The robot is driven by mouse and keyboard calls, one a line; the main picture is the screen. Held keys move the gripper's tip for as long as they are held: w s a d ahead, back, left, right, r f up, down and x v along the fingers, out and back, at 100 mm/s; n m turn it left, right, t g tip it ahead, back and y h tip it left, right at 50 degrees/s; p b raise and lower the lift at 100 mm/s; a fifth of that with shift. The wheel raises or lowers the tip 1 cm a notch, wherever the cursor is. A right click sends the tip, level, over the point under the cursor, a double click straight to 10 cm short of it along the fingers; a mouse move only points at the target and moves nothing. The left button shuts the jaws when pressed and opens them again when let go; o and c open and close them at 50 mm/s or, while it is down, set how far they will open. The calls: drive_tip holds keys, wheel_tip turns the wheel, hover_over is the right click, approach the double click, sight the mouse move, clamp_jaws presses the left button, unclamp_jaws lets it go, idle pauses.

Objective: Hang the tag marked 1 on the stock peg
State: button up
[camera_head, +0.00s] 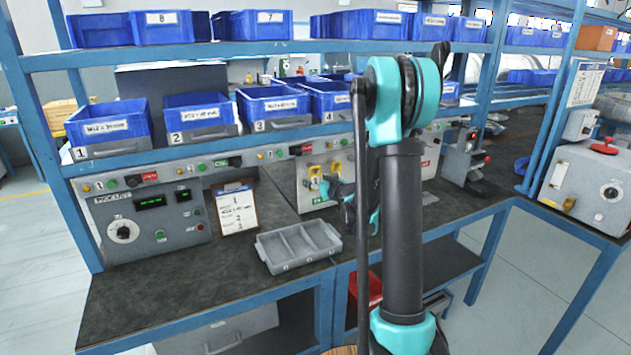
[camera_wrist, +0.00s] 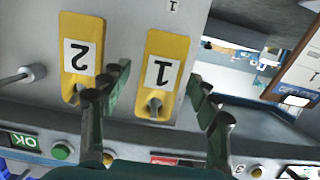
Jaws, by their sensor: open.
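The yellow tag marked 1 (camera_wrist: 160,48) hangs on the grey panel in the wrist view, which shows it upside down. A metal peg shows at its slotted end. The yellow tag marked 2 (camera_wrist: 80,50) hangs beside it, left in this view. My gripper (camera_wrist: 158,88) is open, one dark finger on each side of the tag marked 1, with nothing gripped. In the head view my gripper (camera_head: 328,187) is at the panel, partly hiding the tags. A bare grey peg (camera_wrist: 24,75) sticks out left of the tag marked 2; I cannot tell whether it is the stock peg.
A grey divided tray (camera_head: 298,246) stands on the dark bench (camera_head: 180,290) left of my arm. A clipboard (camera_head: 236,208) leans by a control box (camera_head: 150,222). Blue bins line the shelves above. A green OK button label (camera_wrist: 22,140) is near the gripper.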

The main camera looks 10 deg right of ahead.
drive_tip(key=v, duration=1.1)
drive_tip(key=s+a+f+g, duration=0.3)
drive_tip(key=s, duration=0.4)
drive_tip(key=s+a+f+g, duration=0.3)
drive_tip(key=s, duration=0.4)
drive_tip(key=s+d+f+m+g+h, duration=0.1)
drive_tip(key=s+d+f+g+h, duration=0.1)
drive_tip(key=s, duration=0.6)
drive_tip(key=s+d+f+m+g+h, duration=0.2)
drive_tip(key=s+d+f, duration=0.2)
drive_tip(key=s, duration=0.5)
drive_tip(key=shift+s+d+f+m+g+h, duration=0.25)
drive_tip(key=shift+d+f+m+g+h, duration=0.05)
drive_tip(key=shift+d+f+g+h, duration=0.1)
